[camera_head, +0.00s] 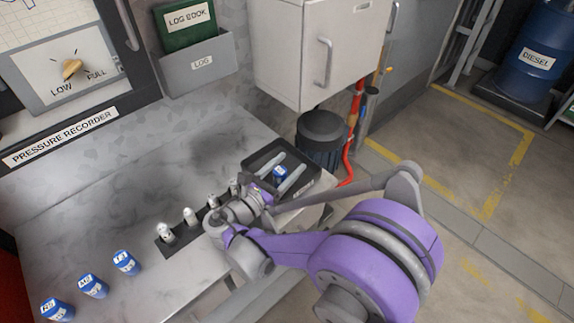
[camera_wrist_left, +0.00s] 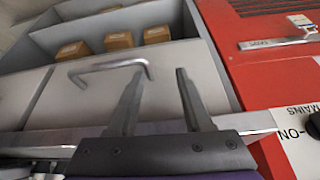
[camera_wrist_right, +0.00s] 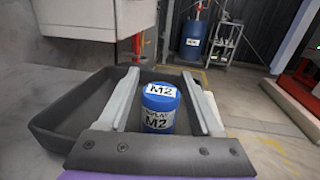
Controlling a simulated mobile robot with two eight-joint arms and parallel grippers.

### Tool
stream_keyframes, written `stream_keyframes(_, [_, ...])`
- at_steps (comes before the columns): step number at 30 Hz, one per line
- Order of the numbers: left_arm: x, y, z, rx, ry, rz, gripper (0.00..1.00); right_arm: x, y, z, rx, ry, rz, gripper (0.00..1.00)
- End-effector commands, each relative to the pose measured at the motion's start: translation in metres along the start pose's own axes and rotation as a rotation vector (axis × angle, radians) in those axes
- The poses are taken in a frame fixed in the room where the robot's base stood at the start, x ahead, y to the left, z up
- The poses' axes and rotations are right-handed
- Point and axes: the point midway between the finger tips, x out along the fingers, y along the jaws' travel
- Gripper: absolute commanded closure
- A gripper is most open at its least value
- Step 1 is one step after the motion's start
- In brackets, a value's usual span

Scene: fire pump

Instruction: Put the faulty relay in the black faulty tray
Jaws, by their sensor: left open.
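The blue relay labelled M2 (camera_wrist_right: 160,108) stands upright inside the black tray (camera_wrist_right: 57,124). The relay (camera_head: 280,174) and the tray (camera_head: 252,166) also show in the head view, at the right end of the workbench. My right gripper (camera_wrist_right: 160,73) reaches over the tray with one finger on each side of the relay. Gaps show between the fingers and the relay, so the gripper is open. It shows in the head view too (camera_head: 286,171). My left gripper (camera_wrist_left: 157,74) is open and empty, in front of a grey drawer front with a bar handle (camera_wrist_left: 110,68).
Several blue relays (camera_head: 93,287) stand at the bench's front left. A strip with small white-topped parts (camera_head: 190,216) lies beside my right wrist. A dark bin (camera_head: 322,132) and red pipe (camera_head: 353,130) stand beyond the tray. The bench middle (camera_head: 130,190) is clear.

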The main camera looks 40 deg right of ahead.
Motion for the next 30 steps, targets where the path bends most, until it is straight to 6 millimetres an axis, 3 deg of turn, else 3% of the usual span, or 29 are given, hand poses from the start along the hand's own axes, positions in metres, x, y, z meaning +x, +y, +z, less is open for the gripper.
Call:
stream_keyframes(12, [-0.005,0.0,-0.002,0.0,0.002,0.0,0.5,-0.002,0.0,0.005,0.0,0.0,0.001,0.28])
stream_keyframes(24, [-0.006,0.0,-0.003,0.0,0.002,0.0,0.5,-0.083,0.001,0.004,0.001,0.001,0.006,0.28])
stream_keyframes(30, [-0.007,0.0,-0.003,0.0,0.003,0.0,0.5,-0.111,0.001,0.004,0.0,0.0,0.002,0.28])
